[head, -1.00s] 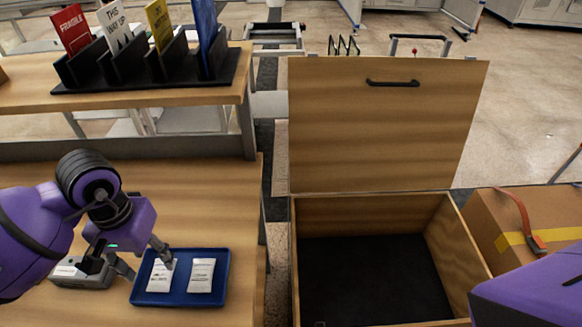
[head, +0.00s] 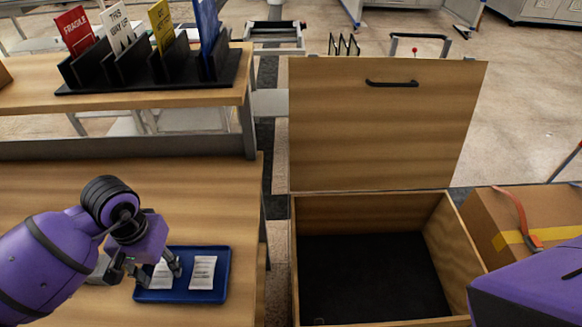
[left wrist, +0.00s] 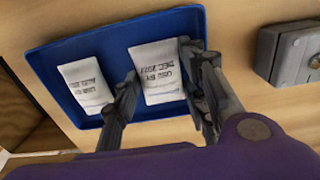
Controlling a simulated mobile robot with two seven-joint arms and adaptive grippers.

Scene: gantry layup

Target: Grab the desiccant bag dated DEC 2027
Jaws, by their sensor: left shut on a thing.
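A blue tray (head: 222,256) lies on the wooden bench at the lower left, with two white desiccant bags on it. My left gripper (head: 158,273) is over the left bag (head: 160,276), which it partly hides. In the left wrist view this bag (left wrist: 160,62) reads USE BY DEC 2027, upside down. My left gripper (left wrist: 158,68) is shut on it, one finger at each side, and the bag is at the tray. The other bag (head: 203,273) lies free at the right; in the left wrist view (left wrist: 87,82) its date is hard to read. My right gripper is out of view.
A grey device (left wrist: 296,52) sits beside the tray. An open wooden crate (head: 376,270) with its lid (head: 390,130) raised stands right of the bench. A cardboard box (head: 530,212) is further right. A black rack (head: 150,80) of cards stands on the shelf.

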